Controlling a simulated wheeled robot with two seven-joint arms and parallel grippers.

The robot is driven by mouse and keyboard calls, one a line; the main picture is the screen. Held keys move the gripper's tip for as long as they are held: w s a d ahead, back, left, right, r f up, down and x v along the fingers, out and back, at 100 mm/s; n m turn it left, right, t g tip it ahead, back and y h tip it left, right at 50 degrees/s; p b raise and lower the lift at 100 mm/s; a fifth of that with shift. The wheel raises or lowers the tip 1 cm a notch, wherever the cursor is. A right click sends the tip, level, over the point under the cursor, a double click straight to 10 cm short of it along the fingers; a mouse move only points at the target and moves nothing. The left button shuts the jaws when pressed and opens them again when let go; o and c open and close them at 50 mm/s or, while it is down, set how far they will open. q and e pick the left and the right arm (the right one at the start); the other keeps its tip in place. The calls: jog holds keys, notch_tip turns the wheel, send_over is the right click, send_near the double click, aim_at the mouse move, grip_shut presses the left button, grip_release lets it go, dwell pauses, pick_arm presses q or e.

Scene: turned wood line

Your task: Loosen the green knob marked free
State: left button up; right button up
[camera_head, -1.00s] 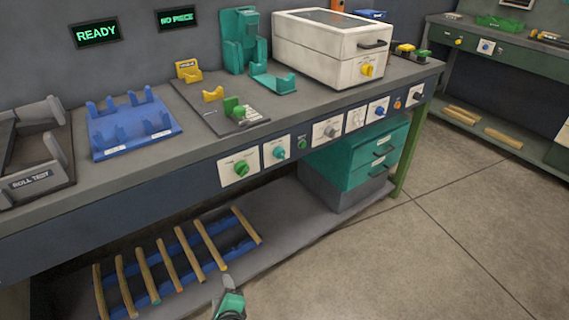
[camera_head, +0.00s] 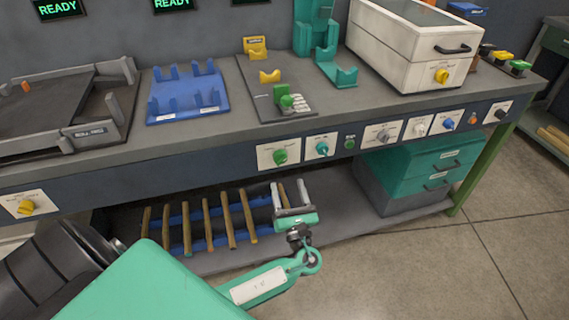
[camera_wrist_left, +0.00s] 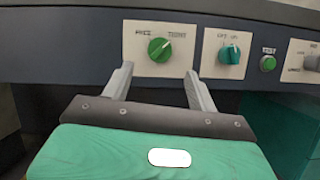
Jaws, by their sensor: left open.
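A round green knob (camera_head: 280,156) sits on a white plate (camera_head: 264,163) on the bench's front panel. In the left wrist view the knob (camera_wrist_left: 159,49) shows a pale pointer line and small print above it, partly legible as "free" on the left. My left gripper (camera_head: 290,188) is open and empty, in front of and below the knob in the head view. In the left wrist view its two fingers (camera_wrist_left: 158,76) point toward the plate, one on each side of the knob's line, and do not touch it. My right gripper is out of view.
A teal knob (camera_head: 322,148) on a white plate and a small green button (camera_head: 350,144) are just right. A clamp with another green knob (camera_head: 286,101) stands on the bench above. A lower blue rack (camera_head: 176,219) holds several wooden rods. Teal drawers (camera_head: 430,172) are at right.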

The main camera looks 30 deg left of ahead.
aim_at(281, 158)
pick_arm(q)
jog(key=x, duration=0.8)
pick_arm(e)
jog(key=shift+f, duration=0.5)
pick_arm(q)
jog(key=shift+c, duration=0.5)
jog(key=c, duration=0.9)
